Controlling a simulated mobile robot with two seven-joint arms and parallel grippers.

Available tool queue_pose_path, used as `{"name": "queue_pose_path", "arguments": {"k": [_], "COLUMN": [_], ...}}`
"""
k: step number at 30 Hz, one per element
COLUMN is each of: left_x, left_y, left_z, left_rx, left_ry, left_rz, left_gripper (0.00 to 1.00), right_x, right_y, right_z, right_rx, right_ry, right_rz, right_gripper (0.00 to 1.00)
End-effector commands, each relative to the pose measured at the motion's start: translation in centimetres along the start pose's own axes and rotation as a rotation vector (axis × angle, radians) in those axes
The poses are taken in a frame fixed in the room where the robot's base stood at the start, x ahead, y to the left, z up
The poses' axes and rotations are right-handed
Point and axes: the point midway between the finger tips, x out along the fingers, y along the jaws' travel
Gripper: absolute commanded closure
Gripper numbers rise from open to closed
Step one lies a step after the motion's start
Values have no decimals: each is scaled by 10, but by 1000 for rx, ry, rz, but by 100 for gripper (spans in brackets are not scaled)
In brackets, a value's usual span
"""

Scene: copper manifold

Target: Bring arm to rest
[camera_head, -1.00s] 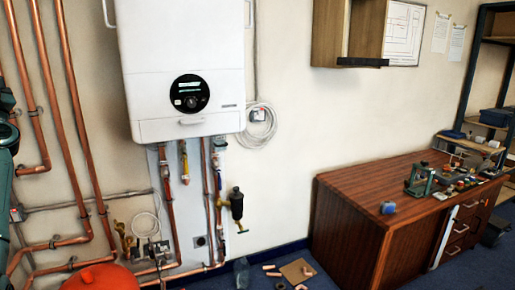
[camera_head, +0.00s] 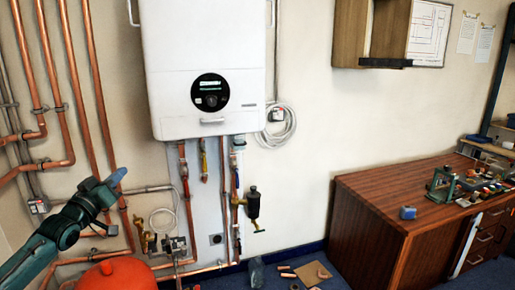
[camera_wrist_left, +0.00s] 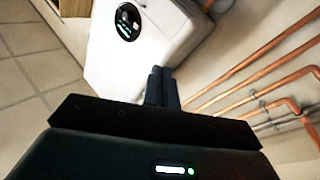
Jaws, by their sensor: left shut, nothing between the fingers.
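My left arm comes in from the lower left in the head view. Its gripper (camera_head: 117,178) is raised in front of the copper pipes, left of the white boiler. In the left wrist view the gripper's two dark fingers (camera_wrist_left: 162,86) are together with nothing between them. The boiler (camera_head: 205,65) hangs on the wall and also shows beyond the fingers in the wrist view (camera_wrist_left: 150,50). My right gripper is in neither view.
Vertical copper pipes (camera_head: 75,90) run up the wall at left. A red rounded vessel (camera_head: 108,275) stands below the arm. A wooden desk (camera_head: 370,225) with tools stands at right. Small pieces and a board (camera_head: 313,273) lie on the floor between.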

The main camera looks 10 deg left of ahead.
Motion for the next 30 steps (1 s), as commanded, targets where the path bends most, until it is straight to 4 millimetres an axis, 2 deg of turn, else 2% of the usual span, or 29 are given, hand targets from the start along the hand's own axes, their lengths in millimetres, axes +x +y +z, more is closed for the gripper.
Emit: {"name": "queue_pose_path", "arguments": {"k": [1,3,5,6,8,9,12,15,18,25,30], "left_x": [-15,-38,-61,-78,-108,-129,-180,-224,-264,-349,-357], "left_y": [4,9,14,16,21,24,31,38,45,62,89], "left_z": [42,90,130,155,191,213,257,286,307,337,356], "left_rx": [88,213,320,390,492,560,709,827,922,1102,958], "left_ry": [-99,-220,-323,-389,-485,-548,-680,-779,-858,-998,-982], "left_rz": [2,14,33,50,83,108,179,250,317,479,406], "left_gripper": [100,100,100,100,100,100,100,100,100,100,100], "right_x": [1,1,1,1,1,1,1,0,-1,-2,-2], "right_y": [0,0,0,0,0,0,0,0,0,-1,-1], "right_z": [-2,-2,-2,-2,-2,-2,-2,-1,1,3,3], "right_rx": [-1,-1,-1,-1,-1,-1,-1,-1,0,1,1], "right_ry": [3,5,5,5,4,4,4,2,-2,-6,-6], "right_rz": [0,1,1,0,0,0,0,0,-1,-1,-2], "right_gripper": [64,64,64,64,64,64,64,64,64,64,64]}}
